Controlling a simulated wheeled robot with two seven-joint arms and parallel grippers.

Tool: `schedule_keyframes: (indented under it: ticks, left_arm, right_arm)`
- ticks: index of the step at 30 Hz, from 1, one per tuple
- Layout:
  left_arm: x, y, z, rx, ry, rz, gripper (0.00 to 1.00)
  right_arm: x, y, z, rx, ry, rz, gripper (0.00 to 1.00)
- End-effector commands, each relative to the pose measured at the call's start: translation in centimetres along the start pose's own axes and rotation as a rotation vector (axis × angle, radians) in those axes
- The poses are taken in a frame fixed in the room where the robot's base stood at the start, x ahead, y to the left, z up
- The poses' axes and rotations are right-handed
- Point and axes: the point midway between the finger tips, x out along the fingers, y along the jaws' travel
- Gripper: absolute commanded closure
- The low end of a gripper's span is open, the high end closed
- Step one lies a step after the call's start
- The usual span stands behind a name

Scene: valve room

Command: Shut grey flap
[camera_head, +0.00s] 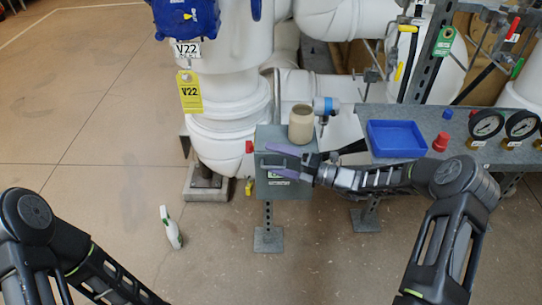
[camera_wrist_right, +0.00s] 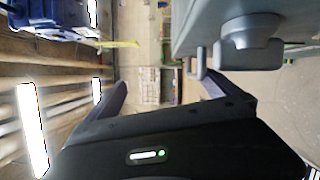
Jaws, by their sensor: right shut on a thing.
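The grey flap (camera_head: 273,163) is the front of a small grey box on a post, below the white pipework. It appears upright against the box. My right gripper (camera_head: 288,163) comes in from the right, its purple fingers in front of the flap, one above the other. The fingers stand apart, and the part between them is hard to make out. In the right wrist view a grey housing with a handle-like bracket (camera_wrist_right: 197,64) lies close to one fingertip of my right gripper (camera_wrist_right: 163,90). My left arm shows at lower left; its gripper is outside the view.
A beige jar (camera_head: 301,124) stands on top of the box, with a blue-capped tool (camera_head: 325,106) behind it. A blue tray (camera_head: 397,139) and gauges (camera_head: 487,124) are on the grey bench at right.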

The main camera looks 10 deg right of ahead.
Motion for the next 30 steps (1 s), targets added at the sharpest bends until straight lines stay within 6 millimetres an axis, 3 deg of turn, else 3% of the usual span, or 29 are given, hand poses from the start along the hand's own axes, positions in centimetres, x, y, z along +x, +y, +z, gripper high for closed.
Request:
schedule_keyframes:
  ticks: [1, 18, 19, 20, 30]
  left_arm:
    - [-0.4, 0.2, 0.0, 0.000, 0.000, 0.000, 0.50]
    - [-1.4, 0.5, 0.0, 0.000, 0.000, 0.000, 0.50]
    - [-1.4, 0.6, 0.0, 0.000, 0.000, 0.000, 0.50]
    - [-1.5, 0.6, 0.0, 0.000, 0.000, 0.000, 0.50]
    - [-1.7, 0.7, 0.0, 0.000, 0.000, 0.000, 0.50]
  right_arm:
    - [-0.6, 1.4, 0.9, -0.019, -0.011, 0.019, 0.32]
    - [-5.1, 0.9, 0.9, -0.019, -0.016, 0.016, 0.32]
    - [-5.3, 0.9, 0.9, -0.019, -0.016, 0.015, 0.40]
    - [-5.5, 0.9, 0.9, -0.019, -0.015, 0.016, 0.67]
    - [-7.5, 0.4, 0.7, -0.015, -0.012, 0.007, 0.69]
